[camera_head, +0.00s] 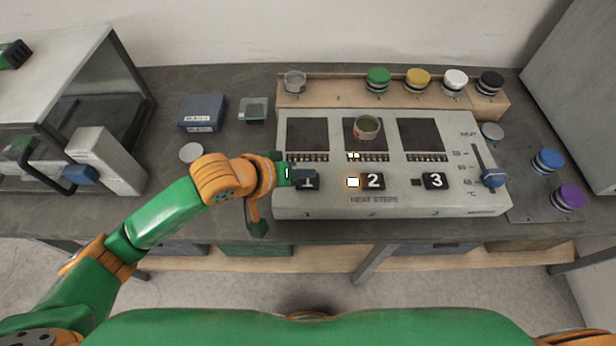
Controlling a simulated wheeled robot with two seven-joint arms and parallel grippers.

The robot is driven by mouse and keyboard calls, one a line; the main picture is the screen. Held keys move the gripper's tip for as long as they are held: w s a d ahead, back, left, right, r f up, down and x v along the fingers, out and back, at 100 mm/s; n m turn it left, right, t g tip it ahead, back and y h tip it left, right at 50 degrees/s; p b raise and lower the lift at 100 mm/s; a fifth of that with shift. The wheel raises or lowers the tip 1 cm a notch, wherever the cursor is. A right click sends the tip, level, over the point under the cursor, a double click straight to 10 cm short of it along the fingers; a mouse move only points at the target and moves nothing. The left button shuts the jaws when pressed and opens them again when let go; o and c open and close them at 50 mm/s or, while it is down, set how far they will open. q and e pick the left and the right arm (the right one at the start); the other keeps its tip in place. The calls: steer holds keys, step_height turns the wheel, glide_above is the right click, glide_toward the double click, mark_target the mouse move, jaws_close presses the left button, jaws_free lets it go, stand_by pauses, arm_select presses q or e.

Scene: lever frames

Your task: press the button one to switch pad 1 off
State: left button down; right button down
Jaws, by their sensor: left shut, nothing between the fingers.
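The grey heat steps panel (400,205) stands on the bench. Its black button one (309,182) is at the left of the front row, partly covered by my left gripper (288,177). The gripper is shut and empty, its tips at the button's left side; I cannot tell whether they touch it. Pad 1 (307,133) is a bare dark square above, with its row of small marks looking unlit. Any lamp beside button one is hidden by the gripper. Button two (373,181) has a lit lamp (353,182) on its left. My right gripper is out of view.
A can (367,127) stands on pad 2. Behind is a wooden rack (330,99) with lidded jars. A blue box (202,112) and a glass-fronted oven (70,75) are left.

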arm_select(q)
steer(key=shift+f, duration=0.45)
steer(key=shift+f, duration=0.25)
stand_by(0.4)
steer(key=r+p, duration=0.1)
steer(key=p, duration=0.1)
steer(key=shift+r+p, duration=0.3)
steer(key=shift+r, duration=0.05)
steer(key=shift+f, duration=0.1)
